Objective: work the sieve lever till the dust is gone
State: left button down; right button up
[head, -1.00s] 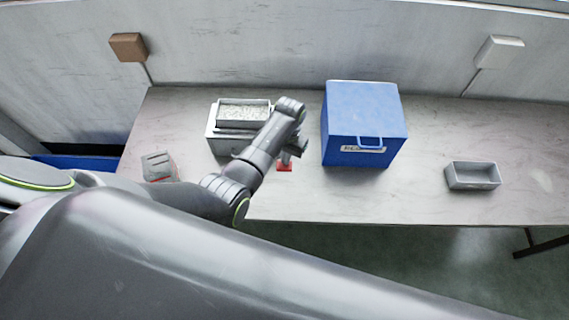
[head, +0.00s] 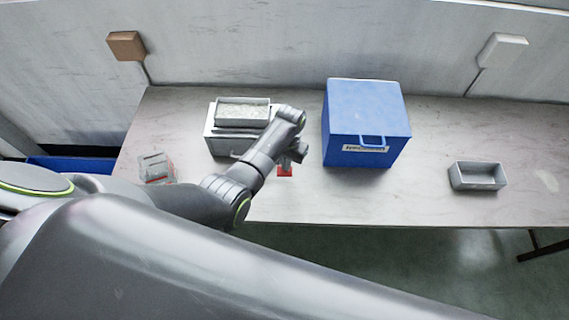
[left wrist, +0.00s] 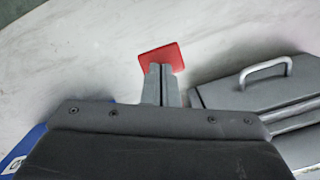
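The sieve (head: 222,142) is a grey box at the back left of the table, with an open tray (head: 268,113) of pale granules on top. A metal handle (left wrist: 266,68) on a grey box shows in the left wrist view. A flat red piece (head: 285,171), perhaps the lever's end, lies right of the sieve's front; it also shows in the left wrist view (left wrist: 163,56). My left gripper (head: 296,156) is over it. Its fingers (left wrist: 161,82) are together and overlap the red piece's near edge; whether they grip anything is hidden. My right gripper is out of view.
A blue box (head: 366,115) with a handle and label stands close right of my left gripper. An empty grey tray (head: 478,176) is farther right. A small grey and red item (head: 156,168) sits at the left. My arm covers the front left table edge.

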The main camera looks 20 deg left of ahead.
pick_arm(q)
jog(key=w, duration=0.2)
jog(key=r, duration=0.1)
jog(key=shift+w+d+b, duration=0.25)
jog(key=shift+w+b, duration=0.1)
jog(key=shift+w, duration=0.05)
notch_tip(320, 180, up, 17)
jog(key=w+p, duration=0.1)
jog(key=shift+w+r+p, duration=0.15)
jog(key=shift+w+p, duration=0.15)
jog(key=shift+p, duration=0.1)
jog(key=shift+d, duration=0.1)
dwell(0.6)
